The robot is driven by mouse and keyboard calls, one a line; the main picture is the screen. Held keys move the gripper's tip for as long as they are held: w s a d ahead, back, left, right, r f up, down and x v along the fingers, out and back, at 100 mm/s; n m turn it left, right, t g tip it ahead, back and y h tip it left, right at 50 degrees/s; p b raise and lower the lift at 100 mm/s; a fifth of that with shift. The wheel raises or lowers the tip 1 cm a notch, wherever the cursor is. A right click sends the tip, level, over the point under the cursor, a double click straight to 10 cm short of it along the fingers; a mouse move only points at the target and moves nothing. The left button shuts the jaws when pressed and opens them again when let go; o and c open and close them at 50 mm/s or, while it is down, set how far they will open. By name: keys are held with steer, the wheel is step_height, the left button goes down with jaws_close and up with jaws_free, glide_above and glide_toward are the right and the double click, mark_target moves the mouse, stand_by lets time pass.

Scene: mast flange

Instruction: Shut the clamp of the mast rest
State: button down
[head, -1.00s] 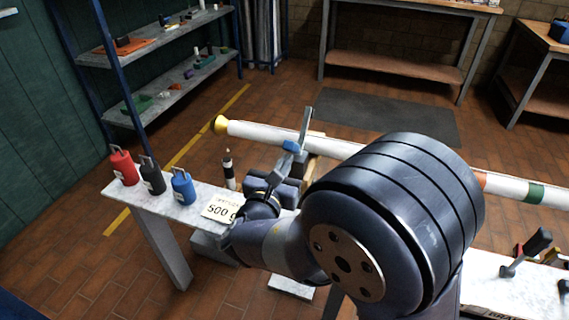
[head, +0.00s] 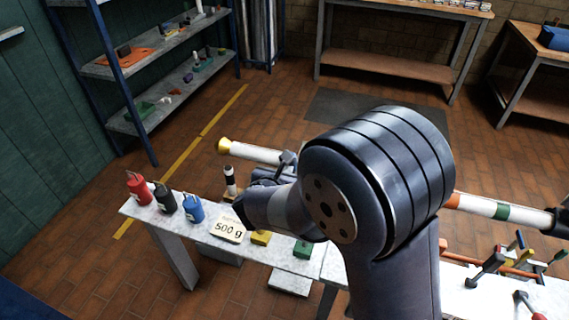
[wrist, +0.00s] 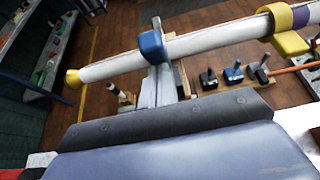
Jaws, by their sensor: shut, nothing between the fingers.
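The white mast (head: 255,153) with a yellow end cap (head: 223,146) runs across the head view, partly hidden by my arm. In the wrist view the mast (wrist: 215,40) crosses the upper part. Whether this block is latched I cannot tell. My gripper (head: 268,178) is shut and empty, just on the near side of the mast. In the wrist view, dark and blue-grey parts of mine fill the bottom below the rest.
Yellow (head: 260,237) and green (head: 303,250) blocks stand near my arm. Levers and handles (head: 487,267) crowd the right end.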

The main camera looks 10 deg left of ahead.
steer(key=w+r+g+p, duration=0.2)
steer(key=p, duration=0.3)
steer(key=shift+w+d, duration=0.1)
steer(key=shift+w, duration=0.05)
steer(key=shift+w+p, duration=0.5)
steer(key=shift+p, duration=0.2)
steer(key=shift+w, duration=0.15)
